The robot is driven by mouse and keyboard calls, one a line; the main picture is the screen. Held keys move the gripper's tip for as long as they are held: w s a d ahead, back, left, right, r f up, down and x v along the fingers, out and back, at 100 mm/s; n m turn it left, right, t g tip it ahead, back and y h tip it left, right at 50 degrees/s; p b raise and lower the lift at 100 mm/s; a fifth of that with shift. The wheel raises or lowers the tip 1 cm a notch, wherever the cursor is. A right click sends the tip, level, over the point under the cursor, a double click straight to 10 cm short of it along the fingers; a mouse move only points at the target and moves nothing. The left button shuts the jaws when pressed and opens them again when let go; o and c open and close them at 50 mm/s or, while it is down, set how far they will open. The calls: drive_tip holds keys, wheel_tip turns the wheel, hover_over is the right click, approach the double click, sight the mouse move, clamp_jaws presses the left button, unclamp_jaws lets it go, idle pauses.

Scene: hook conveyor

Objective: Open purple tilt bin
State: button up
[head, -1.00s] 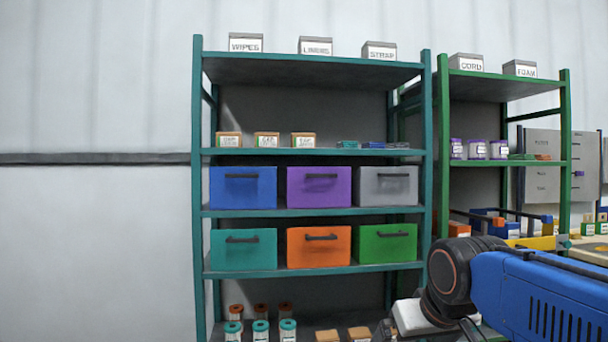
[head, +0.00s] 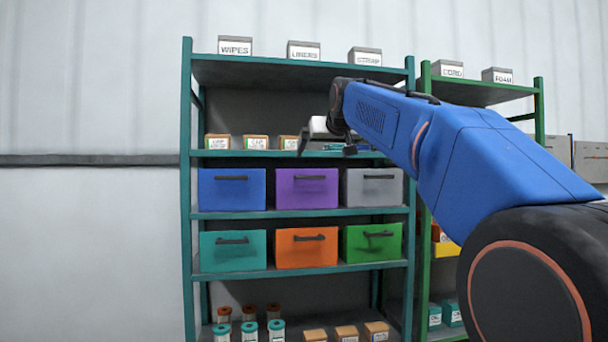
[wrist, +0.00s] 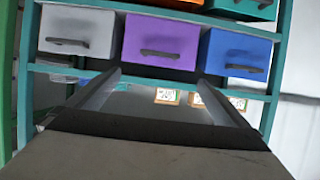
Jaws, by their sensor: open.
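The purple tilt bin (head: 307,190) sits in the middle of the upper bin row on the teal shelf rack, between a blue bin and a grey bin. Its front looks flat and shut, with a dark bar handle (head: 307,177) near the top. In the wrist view, which is turned upside down, the purple bin (wrist: 160,36) is at the upper middle, with its handle (wrist: 161,53) near its lower edge. My gripper (head: 327,146) is open and empty, in front of the shelf level above the purple bin and apart from the handle. Its two fingers (wrist: 158,75) point toward the rack.
The blue bin (head: 232,189) and grey bin (head: 373,188) flank the purple one. Teal, orange (head: 306,249) and green bins stand below. Small labelled boxes (head: 256,142) are on the shelf above, near my gripper. A green rack (head: 427,240) stands at right.

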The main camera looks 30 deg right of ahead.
approach(312, 173)
drive_tip(key=w+f, duration=0.3)
drive_tip(key=shift+a+f, duration=0.25)
drive_tip(key=shift+a, duration=0.15)
drive_tip(key=shift+s, duration=0.1)
drive_tip(key=c, duration=1.3)
